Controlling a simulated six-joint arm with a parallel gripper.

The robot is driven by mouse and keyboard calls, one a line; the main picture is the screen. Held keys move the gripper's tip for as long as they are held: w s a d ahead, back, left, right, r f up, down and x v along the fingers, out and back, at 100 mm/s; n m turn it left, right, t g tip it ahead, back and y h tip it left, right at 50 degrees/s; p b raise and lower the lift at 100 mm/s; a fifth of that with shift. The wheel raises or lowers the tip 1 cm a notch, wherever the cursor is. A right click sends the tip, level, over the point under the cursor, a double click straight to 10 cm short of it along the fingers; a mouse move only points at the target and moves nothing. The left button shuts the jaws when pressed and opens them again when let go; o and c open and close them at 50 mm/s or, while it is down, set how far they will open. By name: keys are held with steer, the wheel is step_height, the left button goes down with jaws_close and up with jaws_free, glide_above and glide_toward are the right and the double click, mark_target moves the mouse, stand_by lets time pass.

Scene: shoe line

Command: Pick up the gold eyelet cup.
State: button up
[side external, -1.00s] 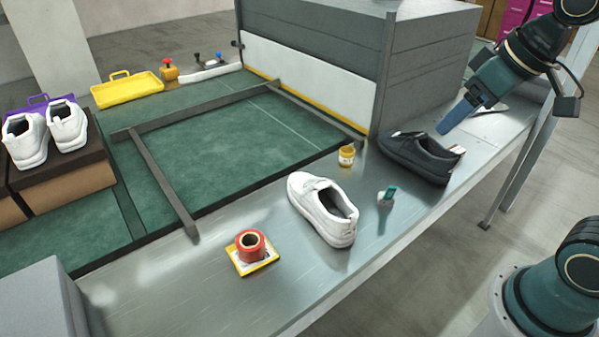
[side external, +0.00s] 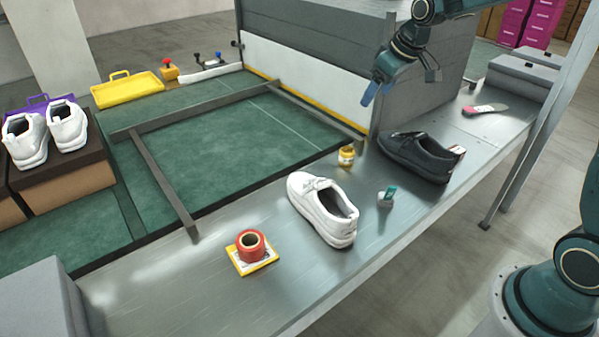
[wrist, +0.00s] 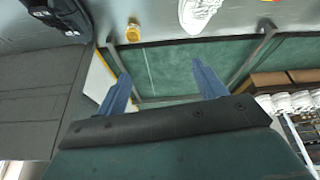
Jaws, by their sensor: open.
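The gold eyelet cup (side external: 346,156) is a small yellow-gold cup with a pale band. It stands upright on the metal bench by the edge of the green belt, between the white shoe and the black shoe. In the wrist view the cup (wrist: 133,33) shows near the top, beyond the left finger. My gripper (side external: 369,97) has blue fingers and is in the air above and slightly right of the cup, in front of the grey machine housing. In the wrist view my gripper (wrist: 160,82) is open, its fingers wide apart with nothing between them.
A white shoe (side external: 318,208) and a black shoe (side external: 412,160) flank the cup. A small grey item with a green top (side external: 386,196) lies nearer. A red roll (side external: 250,244) sits on a yellow-edged card. The grey housing (side external: 425,80) and a dark rail (side external: 165,185) are obstacles.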

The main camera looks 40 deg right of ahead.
steer(key=w+d+f, duration=0.5)
steer(key=w+f, duration=0.1)
steer(key=f, duration=0.1)
glide_toward(348, 150)
step_height(348, 150, up, 2)
steer(key=shift+s+d+r+n, duration=0.2)
steer(key=shift+s+d+n, duration=0.1)
steer(key=shift+f, duration=0.1)
steer(key=shift+a+x, duration=0.1)
steer(key=shift+x, duration=2)
steer(key=shift+a+x, duration=0.15)
steer(key=shift+x, duration=1.95)
steer(key=shift+f, duration=0.1)
steer(key=shift+x, duration=2.5)
steer(key=shift+s, duration=0.1)
